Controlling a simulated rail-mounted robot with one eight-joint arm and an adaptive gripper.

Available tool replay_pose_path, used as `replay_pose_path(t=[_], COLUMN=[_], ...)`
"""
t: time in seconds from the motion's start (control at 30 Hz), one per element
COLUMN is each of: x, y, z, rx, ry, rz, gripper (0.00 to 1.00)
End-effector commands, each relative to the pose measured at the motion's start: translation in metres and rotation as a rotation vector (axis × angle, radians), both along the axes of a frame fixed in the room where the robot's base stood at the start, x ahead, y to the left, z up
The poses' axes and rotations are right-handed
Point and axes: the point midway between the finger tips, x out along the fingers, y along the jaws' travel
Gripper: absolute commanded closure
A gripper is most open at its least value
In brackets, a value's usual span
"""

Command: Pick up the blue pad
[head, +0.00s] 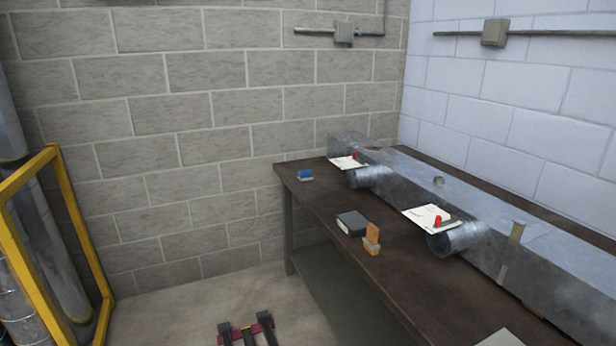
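The blue pad (305,175) is a small blue block lying on the far left corner of the dark brown table (330,212), close to its left edge. Nothing lies on top of it, and bare table surrounds it.
A dark box (352,222) and an orange block on a tan one (371,240) sit nearer on the table. A metal duct (470,200) with round stubs and white cards runs along the right. A yellow frame (75,215) stands left. A black-and-red object (247,331), unclear, shows below.

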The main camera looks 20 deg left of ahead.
Motion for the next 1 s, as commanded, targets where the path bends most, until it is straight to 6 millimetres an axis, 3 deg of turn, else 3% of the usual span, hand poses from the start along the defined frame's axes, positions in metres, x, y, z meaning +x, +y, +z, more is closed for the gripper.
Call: replay_pose_path(t=[0.37, 0.6, 1.0], x=[0.0, 0.0, 0.0], y=[0.0, 0.0, 0.0], z=[0.0, 0.0, 0.0], rx=[0.0, 0.0, 0.0], ry=[0.0, 0.0, 0.0], rz=[0.0, 0.0, 0.0], gripper=[0.59, 0.29, 0.29])
